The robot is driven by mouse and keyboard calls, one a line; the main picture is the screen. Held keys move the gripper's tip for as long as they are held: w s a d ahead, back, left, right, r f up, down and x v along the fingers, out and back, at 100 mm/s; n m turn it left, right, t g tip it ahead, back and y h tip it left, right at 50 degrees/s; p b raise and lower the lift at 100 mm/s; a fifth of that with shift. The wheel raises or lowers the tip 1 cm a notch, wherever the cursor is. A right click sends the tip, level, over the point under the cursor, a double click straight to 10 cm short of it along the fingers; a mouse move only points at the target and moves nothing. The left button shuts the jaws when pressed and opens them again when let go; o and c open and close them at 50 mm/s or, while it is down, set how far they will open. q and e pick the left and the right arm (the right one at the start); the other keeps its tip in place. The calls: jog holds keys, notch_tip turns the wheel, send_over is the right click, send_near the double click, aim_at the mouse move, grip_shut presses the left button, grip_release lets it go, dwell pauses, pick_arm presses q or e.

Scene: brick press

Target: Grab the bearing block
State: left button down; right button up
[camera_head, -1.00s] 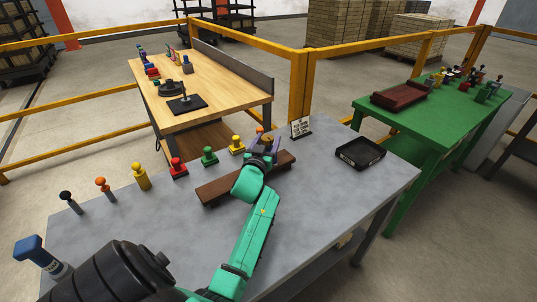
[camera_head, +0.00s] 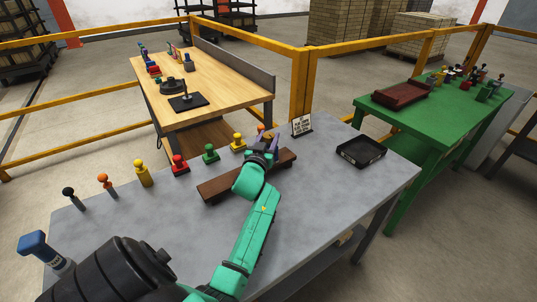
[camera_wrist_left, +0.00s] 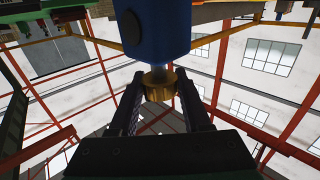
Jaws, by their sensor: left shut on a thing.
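My left gripper (camera_head: 264,146) is at the back of the grey table, past the brown wooden bar. In the left wrist view its two dark fingers (camera_wrist_left: 160,105) are shut on a piece with a brass-coloured neck and a thick blue body (camera_wrist_left: 152,30), which I take to be the bearing block. The blue body extends beyond the fingertips. In the head view the held piece is mostly hidden by the gripper, and I cannot tell whether it touches the table. My right gripper is not in view.
Several coloured knobbed pieces, including a green one (camera_head: 210,154), stand along the back edge. The brown bar (camera_head: 220,187) lies under my wrist. A small sign (camera_head: 302,125) and a black tray (camera_head: 361,151) are to the right. The front right tabletop is clear.

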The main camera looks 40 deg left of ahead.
pick_arm(q)
jog(key=shift+f, duration=0.35)
dwell(0.4)
